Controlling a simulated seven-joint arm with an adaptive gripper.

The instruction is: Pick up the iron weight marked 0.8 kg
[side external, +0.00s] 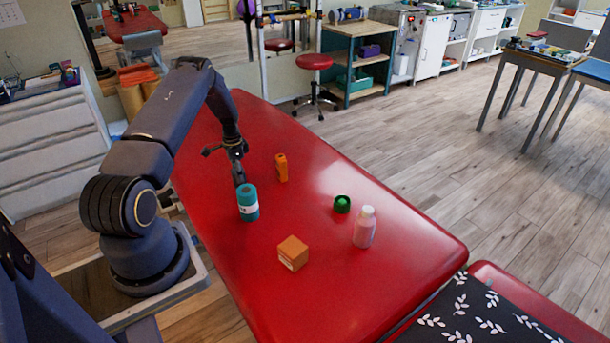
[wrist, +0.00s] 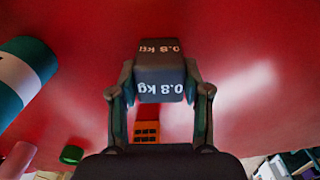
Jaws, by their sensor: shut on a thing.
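The iron weight (wrist: 161,72) is a dark grey block with "0.8 kg" in white on two of its faces, in the middle of the wrist view. My gripper (wrist: 160,92) is shut on it, with one finger on each side. In the side view my gripper (side external: 239,168) points down over the red table, just behind the teal cylinder. The weight is small and dark there and hard to tell from the fingers. I cannot tell whether it touches the table.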

